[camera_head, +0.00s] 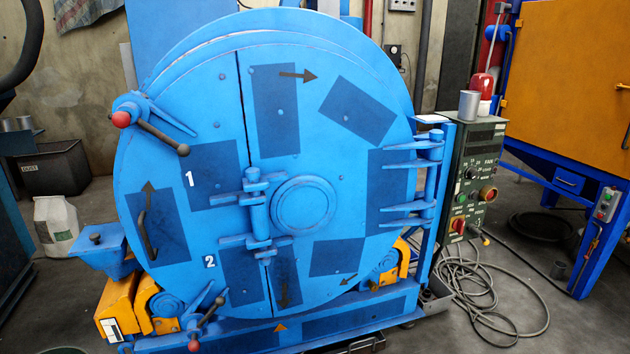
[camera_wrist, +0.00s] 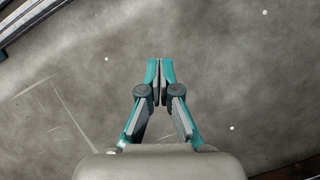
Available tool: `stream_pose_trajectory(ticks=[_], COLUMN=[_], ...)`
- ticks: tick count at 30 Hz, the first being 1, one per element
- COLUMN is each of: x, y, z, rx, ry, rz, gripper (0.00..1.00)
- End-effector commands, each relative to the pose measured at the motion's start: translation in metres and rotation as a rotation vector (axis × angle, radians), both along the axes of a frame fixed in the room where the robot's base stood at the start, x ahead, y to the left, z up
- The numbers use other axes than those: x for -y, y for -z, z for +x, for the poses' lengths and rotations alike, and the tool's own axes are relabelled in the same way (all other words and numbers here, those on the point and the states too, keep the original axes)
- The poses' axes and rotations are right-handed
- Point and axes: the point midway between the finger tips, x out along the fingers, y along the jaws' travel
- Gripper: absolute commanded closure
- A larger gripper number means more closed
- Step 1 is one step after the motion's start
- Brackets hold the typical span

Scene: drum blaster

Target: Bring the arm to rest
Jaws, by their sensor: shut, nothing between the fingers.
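My gripper (camera_wrist: 160,82) shows in the wrist view. Its two teal and grey fingers are together at the tips, with nothing between them. It points at a bare, scuffed grey surface with a few small white specks. Nothing touches the fingertips in that view. My arm and gripper do not show in the head view. There the large round blue drum blaster (camera_head: 303,205) stands in the middle, its round door closed across the front.
A green control box (camera_head: 475,170) with a red lamp (camera_head: 483,83) and a metal cup (camera_head: 469,104) stands right of the drum. Loose cables (camera_head: 490,300) lie on the floor below. An orange and blue cabinet (camera_head: 570,90) is at the right. A white sack (camera_head: 57,225) stands at the left.

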Motion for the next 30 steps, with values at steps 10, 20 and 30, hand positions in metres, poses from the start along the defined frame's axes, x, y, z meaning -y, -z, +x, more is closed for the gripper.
stream_pose_trajectory(ticks=[10, 20, 30], x=[-0.069, -0.082, -0.081], y=[-0.01, -0.016, -0.068], z=[-0.2, -0.266, -0.249], rx=[-0.413, -0.523, -0.402], ry=[0.011, -0.053, -0.054], rz=[0.075, 0.069, 0.066], gripper=[1.0, 1.0, 1.0])
